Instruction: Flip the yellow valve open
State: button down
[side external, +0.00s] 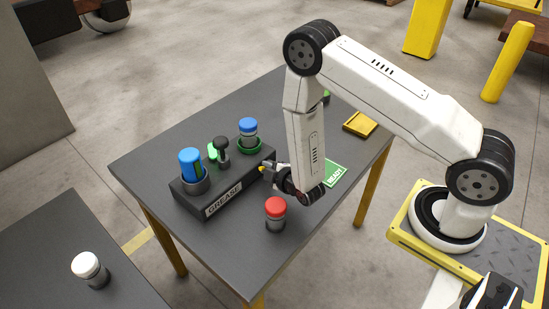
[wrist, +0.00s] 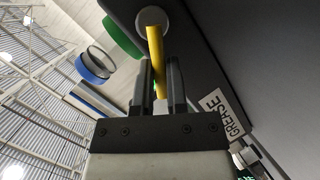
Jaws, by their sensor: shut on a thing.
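The yellow valve (wrist: 155,45) is a slim lever on a round grey pivot on the face of the GREASE box (wrist: 205,65). In the side external view only a small bit of the yellow valve (side external: 262,169) shows at the right end of the dark GREASE box (side external: 205,197). My gripper (wrist: 160,75) has its two dark fingers on either side of the lever and is shut on it. In the side external view my gripper (side external: 273,172) is at that end of the box; its fingers partly hide the valve.
A red-capped jar (side external: 275,214) stands close in front of my gripper. A green READY mat (side external: 336,173) and yellow tray (side external: 360,124) lie to the right.

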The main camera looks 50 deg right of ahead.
jog(key=shift+d+r+m+y, duration=0.25)
jog(key=shift+m+y, duration=0.15)
jog(key=shift+m, duration=0.15)
jog(key=shift+d+r+m+y, duration=0.2)
jog(key=shift+m+y, duration=0.2)
jog(key=shift+m, duration=0.15)
jog(key=shift+d+r+m+y, duration=0.15)
jog(key=shift+d+m+y, duration=0.1)
jog(key=shift+m+y, duration=0.3)
jog(key=shift+d+r+m+y, duration=0.15)
jog(key=shift+d+m+y, duration=0.15)
jog(key=shift+m, duration=0.35)
jog(key=c, duration=0.6)
grip_release()
jog(key=shift+c, duration=0.2)
jog(key=shift+s+r, duration=0.1)
jog(key=shift+s, duration=0.05)
jog(key=v, duration=0.7)
jog(key=shift+s+r, duration=0.2)
jog(key=shift+s, duration=0.05)
